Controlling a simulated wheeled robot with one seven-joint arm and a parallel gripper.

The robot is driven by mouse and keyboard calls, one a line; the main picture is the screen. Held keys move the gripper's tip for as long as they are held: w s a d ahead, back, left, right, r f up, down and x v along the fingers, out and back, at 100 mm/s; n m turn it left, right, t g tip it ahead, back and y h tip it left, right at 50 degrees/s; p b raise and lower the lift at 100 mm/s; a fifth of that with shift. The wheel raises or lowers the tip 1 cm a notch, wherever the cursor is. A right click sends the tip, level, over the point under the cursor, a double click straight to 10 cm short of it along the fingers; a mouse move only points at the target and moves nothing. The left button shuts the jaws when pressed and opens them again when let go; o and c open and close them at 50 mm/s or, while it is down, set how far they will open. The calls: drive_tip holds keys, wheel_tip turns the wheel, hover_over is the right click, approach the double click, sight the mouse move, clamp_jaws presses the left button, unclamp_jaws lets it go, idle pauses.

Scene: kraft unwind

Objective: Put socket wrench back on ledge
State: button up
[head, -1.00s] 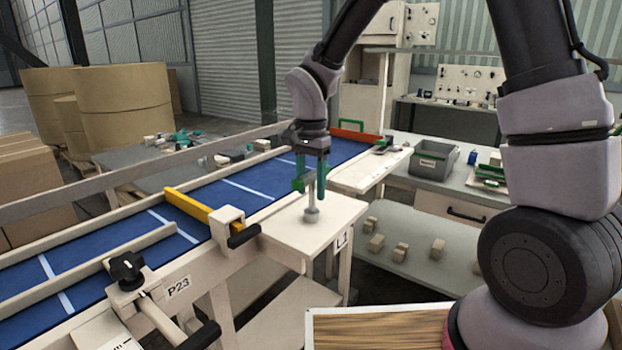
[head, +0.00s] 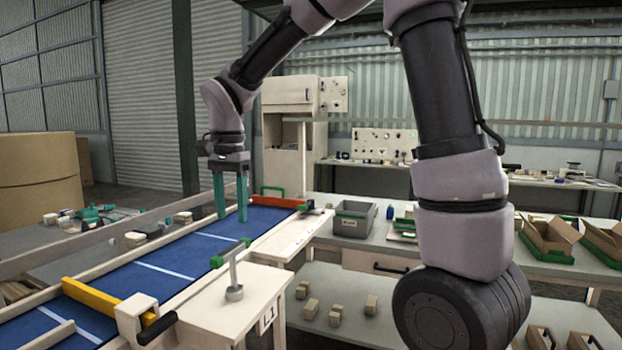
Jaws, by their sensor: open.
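The socket wrench (head: 233,274) stands on the pale wooden ledge marked L1 (head: 219,312). Its grey shaft and round grey base rest on the ledge top, and a green part sticks out to the left at its upper end. It looks upright or nearly so. My gripper (head: 231,218) points down with its two green fingers apart and nothing between them. In the picture it is above the wrench, apart from it, in front of the blue conveyor belt.
The blue belt (head: 175,258) runs beside the ledge, crossed by a yellow bar (head: 95,298) with a black handle. An orange bar (head: 277,201) lies at its far end. A grey bin (head: 354,218) and open cartons (head: 550,240) stand on the bench to the right.

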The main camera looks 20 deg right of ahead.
drive_tip(key=s+d+r+n+t+y, duration=0.1)
drive_tip(key=s+d+r+t, duration=0.2)
drive_tip(key=d, duration=0.8)
drive_tip(key=s+d+r+n+t+y, duration=0.1)
drive_tip(key=s+d+r+n+t, duration=0.1)
drive_tip(key=s+d+r+t, duration=0.2)
drive_tip(key=s+d+r, duration=0.3)
drive_tip(key=s+d, duration=0.2)
drive_tip(key=d, duration=0.2)
drive_tip(key=shift+n, duration=0.3)
